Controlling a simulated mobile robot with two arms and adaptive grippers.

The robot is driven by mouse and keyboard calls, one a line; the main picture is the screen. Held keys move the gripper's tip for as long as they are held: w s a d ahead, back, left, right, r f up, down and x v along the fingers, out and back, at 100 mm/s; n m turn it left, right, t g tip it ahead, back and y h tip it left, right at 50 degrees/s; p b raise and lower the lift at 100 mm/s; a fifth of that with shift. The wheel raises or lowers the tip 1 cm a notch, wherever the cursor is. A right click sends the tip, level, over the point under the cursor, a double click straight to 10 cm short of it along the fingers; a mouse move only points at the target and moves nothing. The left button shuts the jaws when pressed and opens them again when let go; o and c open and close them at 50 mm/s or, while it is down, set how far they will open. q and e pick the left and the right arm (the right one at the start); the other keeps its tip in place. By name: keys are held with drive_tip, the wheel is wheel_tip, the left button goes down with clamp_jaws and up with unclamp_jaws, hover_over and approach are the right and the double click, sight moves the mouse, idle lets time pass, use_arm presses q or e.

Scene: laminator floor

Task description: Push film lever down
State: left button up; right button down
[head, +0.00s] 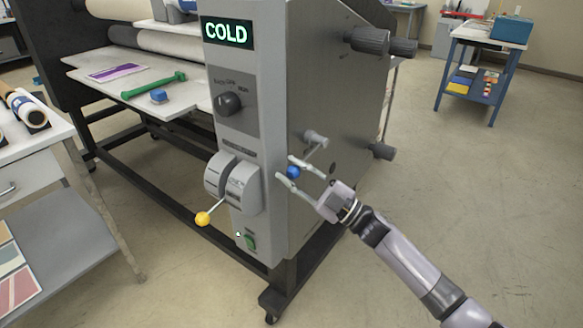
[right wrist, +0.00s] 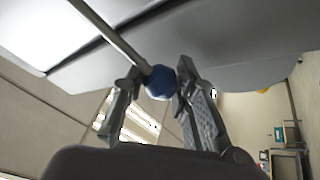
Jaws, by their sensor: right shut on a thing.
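A lever with a blue knob (head: 293,172) sits on the right side of the grey laminator (head: 345,110). Its thin rod runs up to a grey round pivot on the side panel. My right gripper (head: 287,169) has one finger on each side of this knob and is shut on it. In the right wrist view the blue knob (right wrist: 160,82) sits between the fingertips, with its rod running to the upper left. A second lever with a yellow knob (head: 203,218) sticks out low on the front control column. No readable label tells which is the film lever. My left gripper is not in view.
The control column carries a display (head: 228,32) reading COLD, a black dial (head: 229,103) and a green switch (head: 250,241). Black rollers (head: 370,41) jut from the side panel. A blue table (head: 490,50) stands back right. Floor to the right is clear.

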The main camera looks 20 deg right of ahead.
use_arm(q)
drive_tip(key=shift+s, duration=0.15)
use_arm(e)
drive_tip(key=shift+f, duration=0.35)
drive_tip(key=c, duration=1.6)
unclamp_jaws()
drive_tip(key=o, duration=0.3)
drive_tip(key=shift+w+r, duration=0.1)
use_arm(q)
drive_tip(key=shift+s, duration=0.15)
use_arm(e)
drive_tip(key=shift+d, duration=0.1)
drive_tip(key=v, duration=1.2)
